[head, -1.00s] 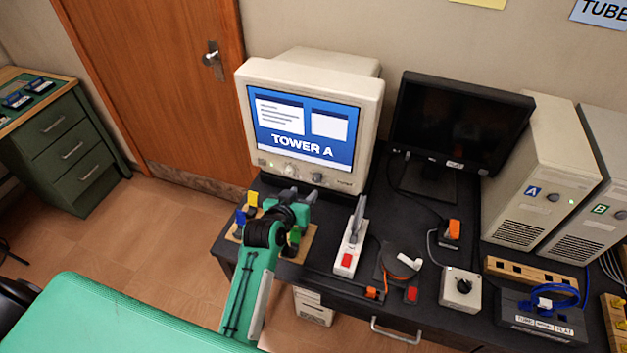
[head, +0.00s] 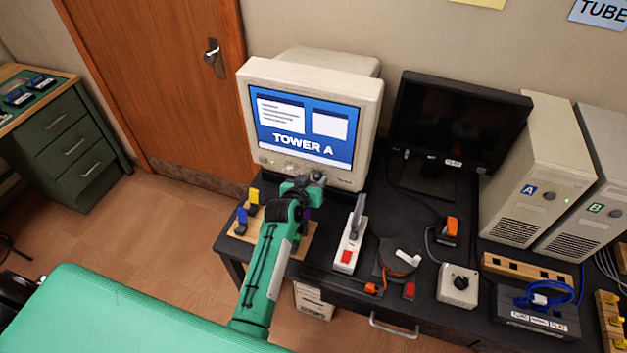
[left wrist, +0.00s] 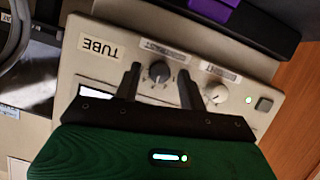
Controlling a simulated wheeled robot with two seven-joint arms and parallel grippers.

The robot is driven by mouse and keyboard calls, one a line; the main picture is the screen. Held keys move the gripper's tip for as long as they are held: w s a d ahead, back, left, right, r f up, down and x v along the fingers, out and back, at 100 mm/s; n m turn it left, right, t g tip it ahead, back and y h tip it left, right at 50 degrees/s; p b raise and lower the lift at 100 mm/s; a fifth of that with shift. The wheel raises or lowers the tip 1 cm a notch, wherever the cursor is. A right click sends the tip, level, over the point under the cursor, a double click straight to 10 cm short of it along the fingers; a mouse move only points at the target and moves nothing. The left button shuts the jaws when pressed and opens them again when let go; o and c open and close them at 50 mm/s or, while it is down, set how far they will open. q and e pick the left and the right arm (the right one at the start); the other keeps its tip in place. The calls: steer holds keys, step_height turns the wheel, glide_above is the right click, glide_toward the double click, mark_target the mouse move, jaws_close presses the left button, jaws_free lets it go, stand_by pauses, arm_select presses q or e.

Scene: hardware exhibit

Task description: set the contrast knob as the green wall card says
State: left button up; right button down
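The boxy white monitor (head: 368,130) shows "TOWER A". In the left wrist view its front panel appears upside down, with a dark knob (left wrist: 159,71) and a pale knob (left wrist: 216,93), each beside a small label too blurred to read surely. Which one is contrast I cannot tell for certain. My left gripper (head: 316,179) is at the panel below the screen; in the left wrist view its open fingers (left wrist: 159,73) stand on either side of the dark knob, with gaps visible. The green wall card is not in view. My right gripper is not in view.
A dark flat screen (head: 455,120) and beige towers (head: 530,165) are farther right.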

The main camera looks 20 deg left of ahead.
arm_select(q)
jaws_close()
steer(key=shift+a, duration=0.1)
steer(key=shift+n+h, duration=0.4)
steer(key=shift+a+f+n+h+b, duration=0.1)
steer(key=shift+f+n+h+b, duration=0.05)
steer(key=shift+n+h+b, duration=0.55)
steer(key=shift+f+n+h+b, duration=0.1)
steer(key=shift+n+h+b, duration=0.2)
steer(key=shift+n+b, duration=0.65)
steer(key=shift+a+n+t+h+b, duration=0.1)
steer(key=shift+n+t+h+b, duration=0.2)
steer(key=shift+n, duration=0.35)
